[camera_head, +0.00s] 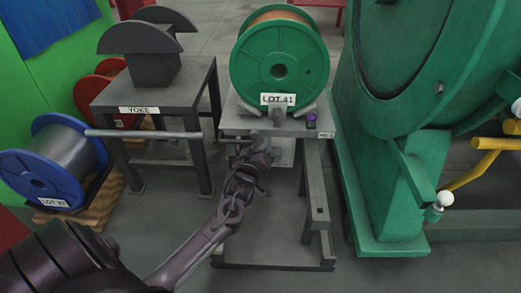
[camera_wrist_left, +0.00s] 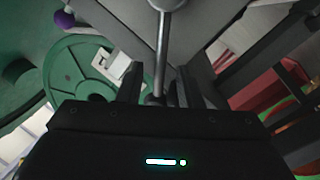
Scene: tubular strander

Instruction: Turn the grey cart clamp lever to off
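The grey cart (camera_head: 318,190) stands in the middle of the head view and carries a green spool (camera_head: 248,62) labelled LOT 41. In the left wrist view the bar (camera_wrist_left: 162,50) comes down from a round hub at the top and passes between my fingers. My right gripper is not in view.
A small purple-topped part (camera_head: 311,118) sits on the cart's right side. A table marked YOKE (camera_head: 190,95) stands left, with a blue spool (camera_head: 40,165) in front. The large green machine (camera_head: 400,180) stands close on the right, with a white-knobbed lever (camera_head: 445,198).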

